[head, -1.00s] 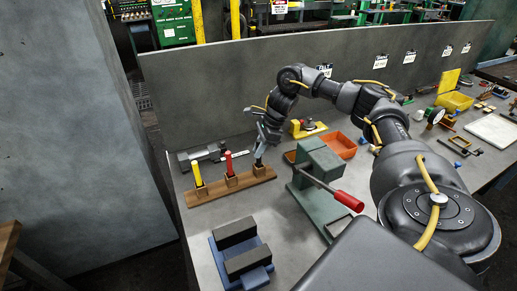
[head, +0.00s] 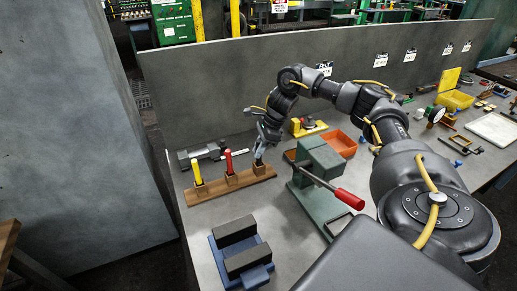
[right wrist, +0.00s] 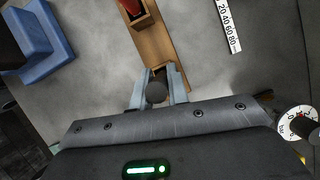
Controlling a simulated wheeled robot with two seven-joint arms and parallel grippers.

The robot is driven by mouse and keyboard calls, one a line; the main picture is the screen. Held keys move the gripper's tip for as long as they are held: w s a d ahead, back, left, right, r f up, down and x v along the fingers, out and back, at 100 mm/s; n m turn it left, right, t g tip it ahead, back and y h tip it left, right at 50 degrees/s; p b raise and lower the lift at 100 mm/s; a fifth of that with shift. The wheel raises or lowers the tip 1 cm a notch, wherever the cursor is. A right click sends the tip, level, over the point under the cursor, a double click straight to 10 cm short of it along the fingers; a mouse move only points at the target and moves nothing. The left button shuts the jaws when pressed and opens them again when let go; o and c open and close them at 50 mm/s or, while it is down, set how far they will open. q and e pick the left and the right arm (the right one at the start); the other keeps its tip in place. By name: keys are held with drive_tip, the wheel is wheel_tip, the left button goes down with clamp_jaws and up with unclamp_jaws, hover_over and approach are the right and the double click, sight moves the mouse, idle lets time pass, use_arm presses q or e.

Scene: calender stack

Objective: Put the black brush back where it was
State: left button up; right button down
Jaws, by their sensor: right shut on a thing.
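My right gripper (head: 261,150) is shut on the black brush (head: 259,160) above the right end of the wooden rack (head: 213,191). The brush stands roughly upright, its lower end at the rack's right holder block; how deep it sits is hard to tell. In the right wrist view its dark round end (right wrist: 156,93) shows between the two fingers, with the holder just behind it. The yellow-handled tool (head: 197,173) and the red-handled tool (head: 229,162) stand in the other holders. My left gripper is out of view.
A green press with a red-tipped lever (head: 349,200) stands close to the right of the rack. A blue fixture with dark blocks (head: 236,230) lies in front. A grey caliper-like tool (head: 200,153) lies behind. An orange bin (head: 340,144) is further right.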

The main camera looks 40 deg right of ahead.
drive_tip(key=c, duration=1.3)
unclamp_jaws()
drive_tip(key=p+v, duration=0.1)
drive_tip(key=v, duration=1)
